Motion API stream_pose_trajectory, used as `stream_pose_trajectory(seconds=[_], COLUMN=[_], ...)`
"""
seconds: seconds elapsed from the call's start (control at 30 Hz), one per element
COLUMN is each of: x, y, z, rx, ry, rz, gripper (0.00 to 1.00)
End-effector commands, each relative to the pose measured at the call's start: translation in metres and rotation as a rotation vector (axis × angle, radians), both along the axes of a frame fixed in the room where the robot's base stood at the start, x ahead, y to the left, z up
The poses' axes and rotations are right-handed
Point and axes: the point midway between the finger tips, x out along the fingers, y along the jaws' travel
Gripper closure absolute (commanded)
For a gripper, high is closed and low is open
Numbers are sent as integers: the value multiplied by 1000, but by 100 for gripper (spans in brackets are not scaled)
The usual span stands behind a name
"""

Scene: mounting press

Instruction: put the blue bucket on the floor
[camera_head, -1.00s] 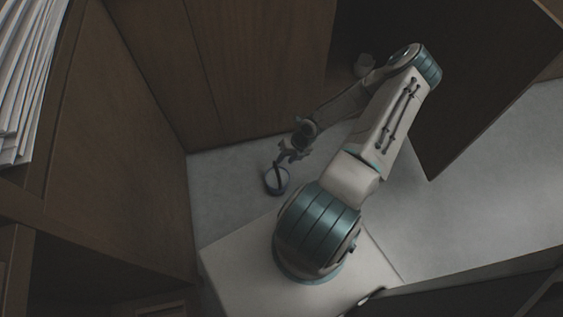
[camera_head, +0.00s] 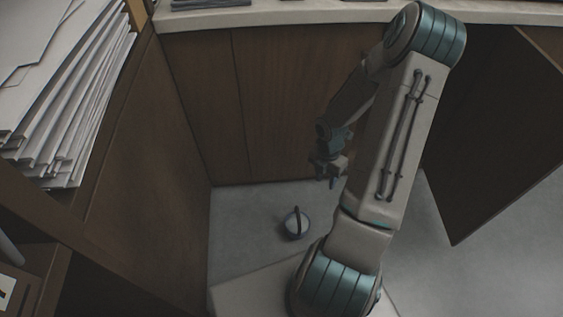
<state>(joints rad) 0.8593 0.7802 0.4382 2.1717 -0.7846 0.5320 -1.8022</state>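The small bucket (camera_head: 296,224), dark blue-grey in this dim light, stands on the grey floor in front of the wooden cabinet. Its thin handle sticks up above the rim. My gripper (camera_head: 327,180) is above and to the right of the bucket, apart from it, in front of the cabinet panel. Its fingers look small and spread, with nothing between them. My arm hides part of the floor to the right of the bucket.
The wooden cabinet front (camera_head: 285,105) rises behind, under a pale counter (camera_head: 300,16). Stacked papers (camera_head: 60,90) fill a shelf at the left. A dark open door panel (camera_head: 490,130) stands at the right. Bare floor (camera_head: 245,220) surrounds the bucket.

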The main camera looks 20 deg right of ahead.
Motion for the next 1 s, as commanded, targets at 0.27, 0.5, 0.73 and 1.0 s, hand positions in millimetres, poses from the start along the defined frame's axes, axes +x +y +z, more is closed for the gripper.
stream_pose_trajectory(seconds=[0.27, 0.5, 0.73, 1.0], x=[1, -12, -39, -76], y=[29, 73, 124, 175], z=[99, 174, 233, 273], rx=[-240, -327, -274, -119], ry=[-28, -136, -219, -187], rz=[-505, -986, -1454, -1887], gripper=[65, 65, 65, 65])
